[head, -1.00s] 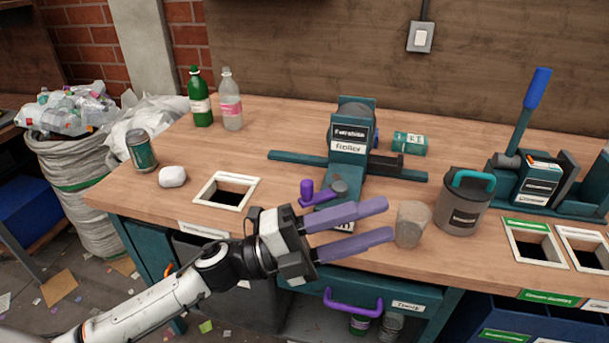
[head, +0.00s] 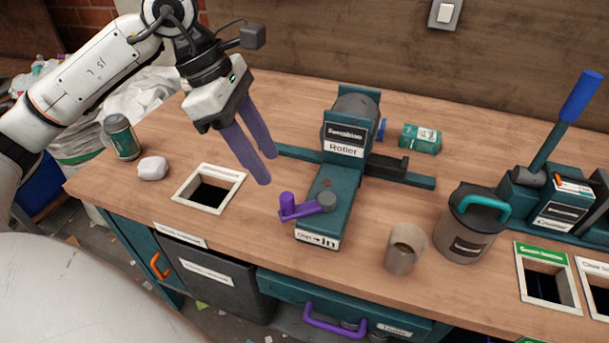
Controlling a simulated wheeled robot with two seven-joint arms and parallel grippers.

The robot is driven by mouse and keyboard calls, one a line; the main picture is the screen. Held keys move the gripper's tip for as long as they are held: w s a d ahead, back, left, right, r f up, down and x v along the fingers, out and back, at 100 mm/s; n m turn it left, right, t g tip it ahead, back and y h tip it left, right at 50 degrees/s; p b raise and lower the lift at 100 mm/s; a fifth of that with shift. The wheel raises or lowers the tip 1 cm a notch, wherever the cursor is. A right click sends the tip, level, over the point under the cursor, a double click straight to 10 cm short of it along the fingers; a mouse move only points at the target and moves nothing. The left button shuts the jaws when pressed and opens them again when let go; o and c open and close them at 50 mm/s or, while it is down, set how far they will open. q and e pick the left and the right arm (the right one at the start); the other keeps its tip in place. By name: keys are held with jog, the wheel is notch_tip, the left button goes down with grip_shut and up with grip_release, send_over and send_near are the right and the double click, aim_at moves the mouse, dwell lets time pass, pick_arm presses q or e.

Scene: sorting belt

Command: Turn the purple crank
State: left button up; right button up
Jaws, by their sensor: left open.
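The purple crank (head: 301,209) is a short arm with an upright knob at its left end, fixed to a grey hub on the front of the teal roller machine (head: 346,150). The crank arm points left from the hub. My left gripper (head: 267,170) is open and empty, with two purple fingers pointing down and right. It is above the bench, up and left of the crank, and apart from it. My right gripper is not in view.
A square bin opening (head: 208,168) lies left of the crank. A beige cup (head: 404,247) and a grey lidded pot (head: 466,224) stand to the right. A white lump (head: 152,168) and a green can (head: 122,137) stand at left. A blue-handled lever press (head: 566,135) is far right.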

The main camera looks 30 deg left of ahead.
aim_at(286, 195)
pick_arm(q)
jog(key=x, duration=0.3)
jog(key=s+x, duration=0.1)
jog(key=x, duration=0.1)
jog(key=shift+w+d+f, duration=0.1)
jog(key=shift+d, duration=0.05)
jog(key=x, duration=0.3)
jog(key=shift+w+d+f+p, duration=0.1)
jog(key=shift+w+f+p, duration=0.1)
jog(key=shift+f+p, duration=0.15)
jog(key=shift+d+f, duration=0.15)
jog(key=shift+f, duration=0.15)
jog(key=shift+w+f, duration=0.15)
jog(key=shift+f, duration=0.1)
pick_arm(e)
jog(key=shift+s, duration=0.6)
pick_arm(q)
grip_shut()
